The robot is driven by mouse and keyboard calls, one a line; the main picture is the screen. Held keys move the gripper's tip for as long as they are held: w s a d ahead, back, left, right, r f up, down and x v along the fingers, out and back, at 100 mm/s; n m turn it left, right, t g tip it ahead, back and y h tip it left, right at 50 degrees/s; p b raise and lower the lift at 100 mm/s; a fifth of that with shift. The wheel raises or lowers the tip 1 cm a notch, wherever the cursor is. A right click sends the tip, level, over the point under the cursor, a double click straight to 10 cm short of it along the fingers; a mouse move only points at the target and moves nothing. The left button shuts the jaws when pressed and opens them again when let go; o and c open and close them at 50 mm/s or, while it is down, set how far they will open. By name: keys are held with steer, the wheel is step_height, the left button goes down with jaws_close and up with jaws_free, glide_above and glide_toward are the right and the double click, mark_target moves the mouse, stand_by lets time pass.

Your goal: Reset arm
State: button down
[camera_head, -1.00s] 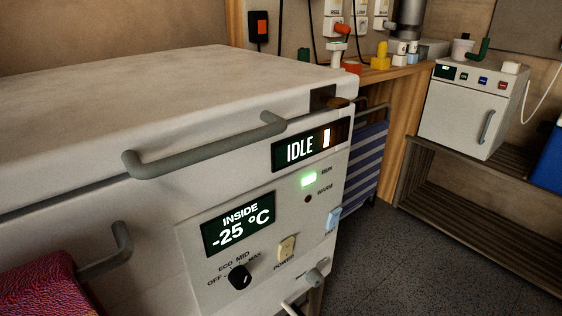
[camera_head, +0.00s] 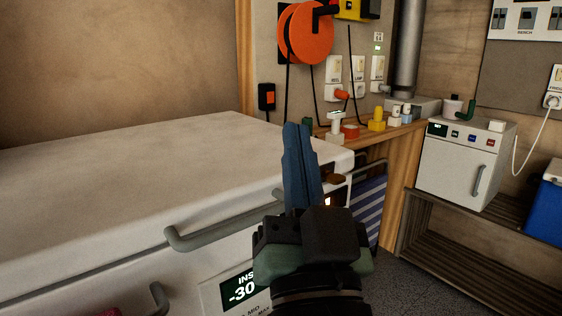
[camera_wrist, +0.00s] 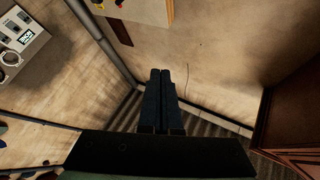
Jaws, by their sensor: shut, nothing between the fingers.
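My gripper (camera_head: 297,128) rises in the front middle of the head view, pointing up. Its blue fingers are together with nothing between them. In the wrist view my gripper (camera_wrist: 161,72) also shows shut, its fingers side by side over a bare wall and floor area. The white chest unit (camera_head: 90,185) with its lid down lies to the left and behind the gripper. Its grey lid handle (camera_head: 205,238) is left of the gripper, apart from it. The gripper and wrist hide much of the unit's front right part. The display (camera_head: 240,287) is partly hidden and reads about -30.
A wooden bench (camera_head: 400,140) with small bottles and blocks stands behind. An orange reel (camera_head: 305,33) hangs on the wall. A small white cabinet (camera_head: 455,170) stands on a slatted shelf (camera_head: 465,250) at right, beside a blue box (camera_head: 545,210). Dark floor (camera_head: 410,285) is open at lower right.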

steer(key=s+a+r+n+t+h+p, duration=0.15)
steer(key=s+r, duration=0.25)
steer(key=r, duration=0.4)
steer(key=s+r+n+t+p, duration=0.1)
steer(key=s+r+t, duration=0.15)
steer(key=r, duration=0.45)
step_height(320, 180, up, 38)
steer(key=p, duration=3.7)
steer(key=shift+s+f+g, duration=0.25)
steer(key=shift+s+g, duration=0.15)
steer(key=shift+a, duration=0.1)
